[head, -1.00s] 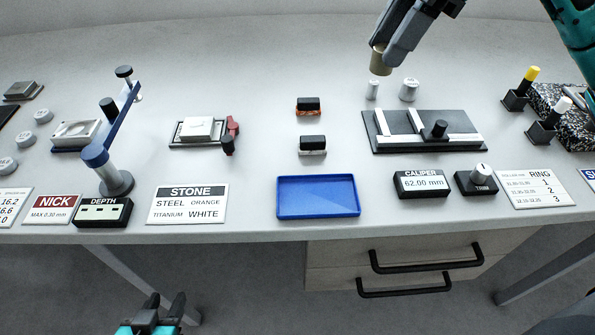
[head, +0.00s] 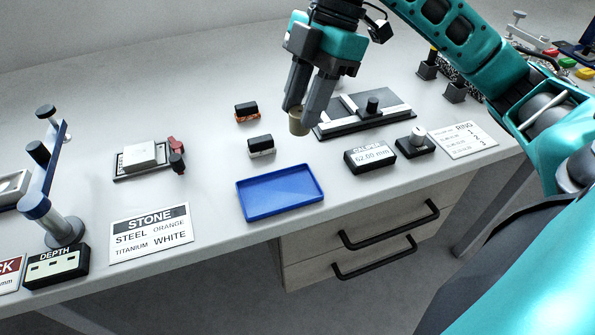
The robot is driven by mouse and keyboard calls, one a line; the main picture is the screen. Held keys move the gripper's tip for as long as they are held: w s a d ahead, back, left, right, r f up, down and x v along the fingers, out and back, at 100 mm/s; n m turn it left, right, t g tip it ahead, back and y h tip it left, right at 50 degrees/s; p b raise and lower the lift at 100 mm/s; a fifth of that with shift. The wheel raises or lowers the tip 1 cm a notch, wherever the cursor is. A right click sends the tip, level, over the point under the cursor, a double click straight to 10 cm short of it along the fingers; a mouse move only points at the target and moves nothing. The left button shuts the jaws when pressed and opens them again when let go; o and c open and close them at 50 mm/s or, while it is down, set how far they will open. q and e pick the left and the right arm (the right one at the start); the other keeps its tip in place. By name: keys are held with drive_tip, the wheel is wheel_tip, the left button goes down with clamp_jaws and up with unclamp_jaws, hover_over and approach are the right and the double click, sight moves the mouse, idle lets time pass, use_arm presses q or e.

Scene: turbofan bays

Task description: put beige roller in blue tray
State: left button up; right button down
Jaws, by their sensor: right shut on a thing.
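My right gripper (head: 304,108) is shut on the beige roller (head: 298,124). The roller hangs upright from the fingertips, and its upper part is hidden between the fingers. The blue tray (head: 281,207) lies empty near the front edge of the bench. In the picture the roller is above the tray and a little to its right, toward the back. It appears to be held above the bench, beside the caliper fixture's left end. My left gripper is not in view.
Two small dark blocks, one with an orange base (head: 247,113) and one with a white base (head: 261,146), stand behind the tray. A caliper display (head: 370,156) and the caliper fixture (head: 345,122) are to the right. A STONE sign (head: 151,234) lies to the left.

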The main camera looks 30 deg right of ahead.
wheel_tip(320, 180, down, 8)
drive_tip(key=shift+f+b, duration=0.2)
drive_tip(key=shift+b, duration=0.45)
wheel_tip(320, 180, down, 4)
drive_tip(key=shift+r+b, duration=0.1)
drive_tip(key=shift+b, duration=0.3)
drive_tip(key=shift+f, duration=0.45)
drive_tip(key=c, duration=0.8)
unclamp_jaws()
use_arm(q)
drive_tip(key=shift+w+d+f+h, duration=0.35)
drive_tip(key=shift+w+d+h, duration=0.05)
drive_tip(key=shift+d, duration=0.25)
